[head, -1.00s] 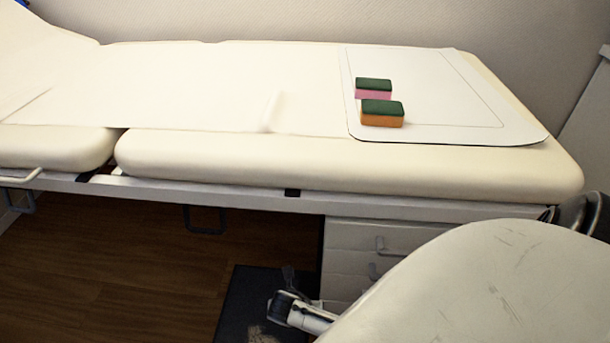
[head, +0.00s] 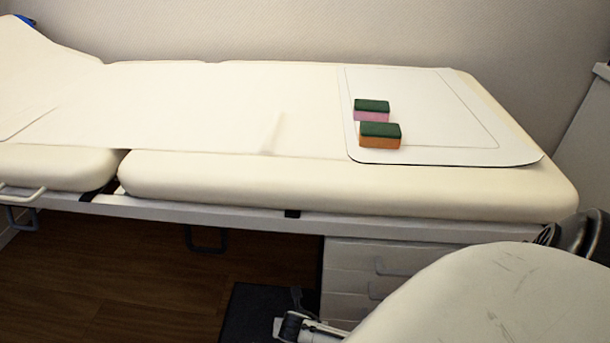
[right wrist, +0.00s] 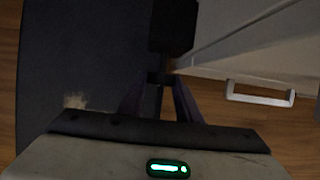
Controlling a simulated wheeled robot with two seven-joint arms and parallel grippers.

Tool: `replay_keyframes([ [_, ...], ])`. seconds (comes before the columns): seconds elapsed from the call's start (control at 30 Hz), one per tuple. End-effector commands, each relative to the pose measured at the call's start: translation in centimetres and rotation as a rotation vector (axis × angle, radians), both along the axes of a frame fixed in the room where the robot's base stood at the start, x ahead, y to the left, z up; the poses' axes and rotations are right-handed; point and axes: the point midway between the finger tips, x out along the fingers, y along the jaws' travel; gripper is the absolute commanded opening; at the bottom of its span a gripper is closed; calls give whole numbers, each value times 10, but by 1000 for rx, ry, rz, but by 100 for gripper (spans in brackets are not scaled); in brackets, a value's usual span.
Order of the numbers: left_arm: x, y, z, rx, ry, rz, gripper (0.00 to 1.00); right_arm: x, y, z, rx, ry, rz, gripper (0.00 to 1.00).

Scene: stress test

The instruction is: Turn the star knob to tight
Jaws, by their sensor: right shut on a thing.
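In the right wrist view my right gripper (right wrist: 160,80) is shut on a small dark part, which looks like the star knob (right wrist: 158,77). The picture is too dark to show its star shape or any tight marking. A larger dark block (right wrist: 172,25) lies just beyond the fingertips. In the head view I cannot make out the knob; a large pale rounded form covers the lower right. My left gripper is not in view.
A cream examination couch (head: 340,190) spans the head view, with two sponges (head: 380,134) on a white mat (head: 440,155). Below are a drawer cabinet (head: 350,254) and a dark floor mat (head: 250,310). A drawer handle (right wrist: 258,95) is right of my right gripper.

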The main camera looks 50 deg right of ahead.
Motion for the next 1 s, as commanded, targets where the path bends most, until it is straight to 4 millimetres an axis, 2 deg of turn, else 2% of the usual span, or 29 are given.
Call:
replay_keyframes([
  [0.03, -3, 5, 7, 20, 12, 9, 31, -3, -4, 9, 19, -23, 3, 8],
  [0.4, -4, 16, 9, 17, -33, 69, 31, -6, -6, 0, 205, -256, 1, 9],
  [0.87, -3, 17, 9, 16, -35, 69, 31, -5, -5, 0, 241, -298, -1, 9],
  [0.9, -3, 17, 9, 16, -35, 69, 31, -5, -5, 0, 241, -298, -1, 38],
  [0.97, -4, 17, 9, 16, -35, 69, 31, -5, -5, 0, 240, -297, -2, 48],
  [1.0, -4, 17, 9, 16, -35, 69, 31, -5, -5, 0, 240, -297, -2, 50],
])
